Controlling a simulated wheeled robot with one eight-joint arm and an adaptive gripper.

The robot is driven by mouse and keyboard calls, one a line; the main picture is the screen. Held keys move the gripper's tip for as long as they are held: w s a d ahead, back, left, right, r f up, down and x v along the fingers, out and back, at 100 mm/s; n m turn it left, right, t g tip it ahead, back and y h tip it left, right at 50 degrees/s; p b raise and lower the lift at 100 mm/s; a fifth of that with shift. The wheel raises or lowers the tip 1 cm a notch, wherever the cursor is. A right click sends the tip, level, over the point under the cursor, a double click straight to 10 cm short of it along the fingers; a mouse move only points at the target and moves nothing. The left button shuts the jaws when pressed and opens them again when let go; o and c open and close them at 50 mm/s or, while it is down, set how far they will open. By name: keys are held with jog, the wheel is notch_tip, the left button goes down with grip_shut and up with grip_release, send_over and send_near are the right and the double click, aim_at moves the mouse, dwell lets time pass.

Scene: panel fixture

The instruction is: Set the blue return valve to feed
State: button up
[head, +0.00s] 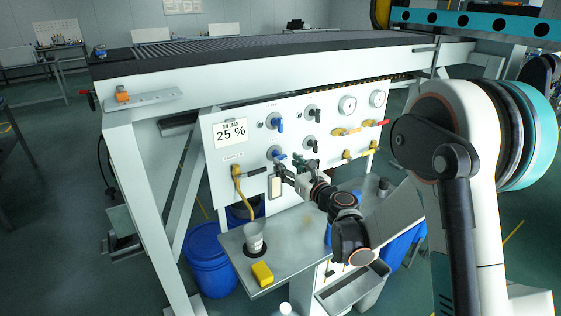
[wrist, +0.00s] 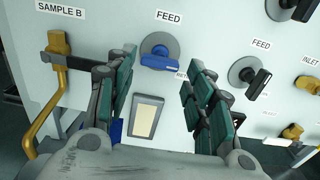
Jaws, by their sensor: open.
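The lower blue valve (head: 277,154) is on the white panel, above a beige plate. In the wrist view this blue valve (wrist: 156,60) has a round grey base and a blue handle lying roughly sideways. A FEED label (wrist: 170,15) is above it, and a partly hidden label beginning "RET" is at its lower right. My gripper (head: 289,171) is in front of the panel, just below this valve. In the wrist view its fingers (wrist: 161,70) are spread, one on each side of the valve, with nothing between them. Contact with the handle is not visible.
Another blue valve (head: 277,124) is above. A black valve (wrist: 250,78) is close to the right finger, also under a FEED label. A yellow pipe (wrist: 48,85) stands left. A beige plate (wrist: 145,116) is below. A shelf (head: 290,241) carries a cup and a yellow sponge.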

aim_at(282, 159)
jog(key=shift+b+x, duration=0.35)
jog(key=shift+x, duration=2.2)
jog(key=c, duration=0.8)
